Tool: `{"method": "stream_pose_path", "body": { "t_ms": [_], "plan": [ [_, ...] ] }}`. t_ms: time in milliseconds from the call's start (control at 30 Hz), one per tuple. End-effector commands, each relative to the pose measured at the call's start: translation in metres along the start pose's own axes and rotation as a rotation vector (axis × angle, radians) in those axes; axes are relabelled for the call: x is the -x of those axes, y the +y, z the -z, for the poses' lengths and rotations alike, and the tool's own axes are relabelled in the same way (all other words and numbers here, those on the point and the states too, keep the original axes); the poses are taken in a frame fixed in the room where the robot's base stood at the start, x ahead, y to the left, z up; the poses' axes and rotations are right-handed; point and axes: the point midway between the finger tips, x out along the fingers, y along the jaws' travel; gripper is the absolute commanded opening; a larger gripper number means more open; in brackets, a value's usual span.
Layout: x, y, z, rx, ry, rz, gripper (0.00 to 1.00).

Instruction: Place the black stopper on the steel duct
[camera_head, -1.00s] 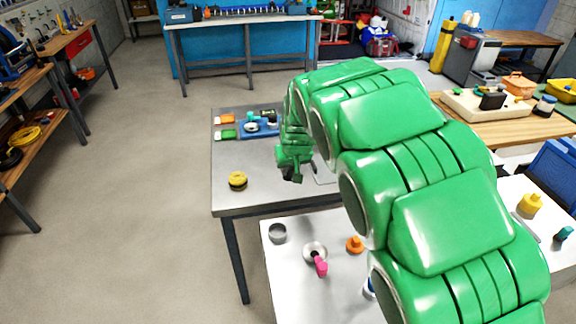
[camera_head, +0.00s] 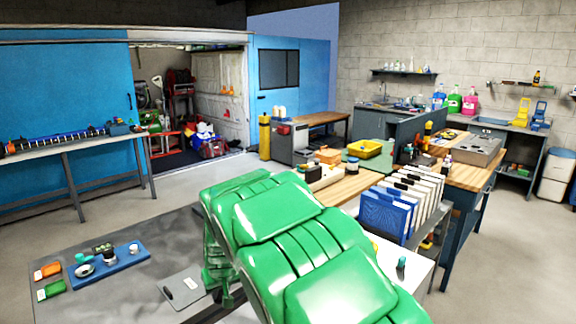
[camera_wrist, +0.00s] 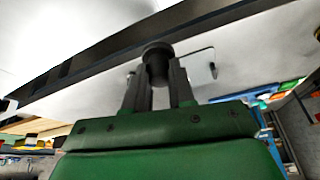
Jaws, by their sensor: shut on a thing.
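The black stopper (camera_wrist: 157,58) is held between the two dark fingers of my gripper (camera_wrist: 158,82) in the wrist view. The fingers are shut on its narrower part, and its wide round end points away from the gripper. In the head view my green arm covers the gripper and the stopper. I cannot make out the steel duct in either view now.
The grey table (camera_head: 110,235) carries a blue tray (camera_head: 130,262) with small parts, orange and green items, and a grey clipboard (camera_head: 183,290). A rack of blue and white folders (camera_head: 400,205) stands right of my arm. Open floor lies far right.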

Motion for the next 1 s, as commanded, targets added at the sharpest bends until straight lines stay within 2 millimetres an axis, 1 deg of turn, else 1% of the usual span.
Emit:
{"method": "stream_pose_path", "body": {
  "t_ms": [33, 200, 400, 467, 600, 700, 800, 900, 1000],
  "plan": [
    [0.001, 0.021, -0.005, -0.031, 0.002, -0.012, 0.0],
    [0.004, 0.082, -0.025, -0.118, 0.007, -0.049, 0.0],
    [0.009, 0.149, -0.056, -0.221, 0.007, -0.093, 0.0],
    [0.011, 0.168, -0.066, -0.252, 0.01, -0.107, 0.0],
    [0.017, 0.209, -0.095, -0.326, 0.005, -0.137, 0.0],
    [0.021, 0.237, -0.115, -0.375, 0.005, -0.159, 0.0],
    [0.027, 0.261, -0.133, -0.418, 0.008, -0.18, 0.0],
    [0.031, 0.278, -0.149, -0.453, 0.008, -0.197, 0.0],
    [0.034, 0.289, -0.162, -0.478, 0.006, -0.208, 0.0]
  ]
}}
